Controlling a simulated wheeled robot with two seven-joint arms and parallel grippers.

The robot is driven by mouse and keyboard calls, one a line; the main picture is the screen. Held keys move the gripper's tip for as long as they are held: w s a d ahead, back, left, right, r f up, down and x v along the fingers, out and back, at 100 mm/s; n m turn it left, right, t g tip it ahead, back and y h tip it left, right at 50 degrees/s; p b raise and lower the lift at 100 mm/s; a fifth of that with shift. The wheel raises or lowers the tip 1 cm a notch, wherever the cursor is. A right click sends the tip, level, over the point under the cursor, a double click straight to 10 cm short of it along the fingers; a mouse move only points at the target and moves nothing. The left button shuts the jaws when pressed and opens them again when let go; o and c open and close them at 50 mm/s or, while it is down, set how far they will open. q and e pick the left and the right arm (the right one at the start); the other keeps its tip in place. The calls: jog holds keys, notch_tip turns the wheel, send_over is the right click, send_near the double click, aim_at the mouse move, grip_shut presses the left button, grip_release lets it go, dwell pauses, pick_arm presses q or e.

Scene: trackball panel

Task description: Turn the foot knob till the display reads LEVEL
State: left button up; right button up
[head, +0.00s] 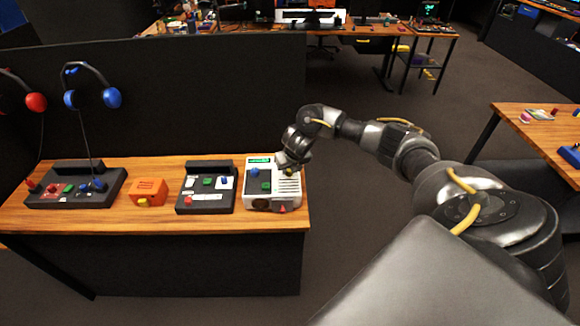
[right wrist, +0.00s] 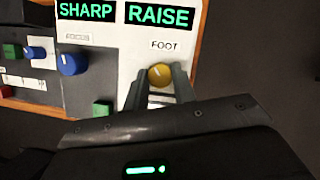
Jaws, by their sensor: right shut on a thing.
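The white panel device (head: 258,204) stands at the right end of the wooden bench. In the right wrist view the yellow foot knob (right wrist: 159,73) sits under the label FOOT. The green display above it (right wrist: 160,14) reads RAISE. My right gripper (right wrist: 158,80) has one finger on each side of the knob and is shut on it. In the head view my right gripper (head: 285,168) reaches down onto the device's top right and hides the knob. My left gripper is in neither view.
A second display (right wrist: 86,11) reads SHARP, above a blue focus knob (right wrist: 73,64). A green button (right wrist: 102,108) lies near my gripper. Left along the bench are a black panel (head: 206,202), an orange box (head: 149,191) and another dark panel (head: 75,173). A dark partition (head: 200,95) stands behind.

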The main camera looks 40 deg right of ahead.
jog(key=o, duration=1)
jog(key=shift+s, duration=0.1)
jog(key=shift+r, duration=0.4)
jog(key=p+v, duration=0.1)
jog(key=v, duration=0.9)
jog(key=shift+s, duration=0.15)
